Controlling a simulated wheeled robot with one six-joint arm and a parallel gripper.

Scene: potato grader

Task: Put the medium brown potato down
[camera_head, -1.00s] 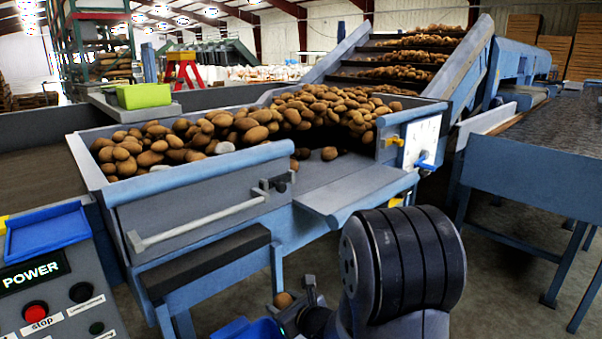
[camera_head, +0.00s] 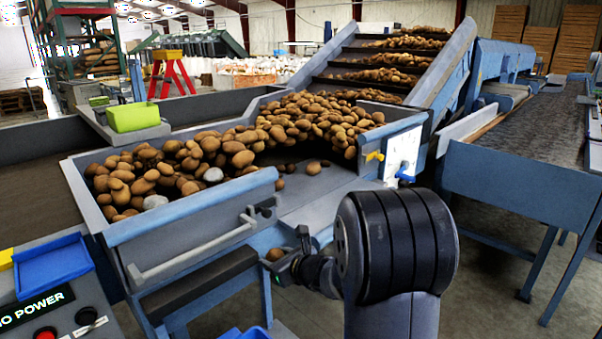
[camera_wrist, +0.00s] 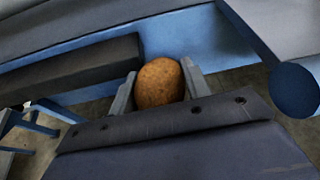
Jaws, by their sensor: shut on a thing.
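A brown potato (camera_wrist: 160,83) sits between the two fingers of my gripper (camera_wrist: 163,88) in the wrist view. The fingers touch it on both sides. In the head view the potato (camera_head: 275,255) shows small at the tip of my gripper (camera_head: 283,260), in front of the grader hopper (camera_head: 190,213) and lower than its front rim. My arm hides part of the gripper there. The hopper holds a heap of brown potatoes (camera_head: 225,150) with a few grey lumps (camera_head: 213,175) among them.
A dark padded bar (camera_head: 205,280) runs under the hopper's front. A blue bin (camera_head: 245,333) shows at the bottom edge. A control box with a blue tray (camera_head: 52,265) stands at left. A green bin (camera_head: 138,116) is behind the hopper.

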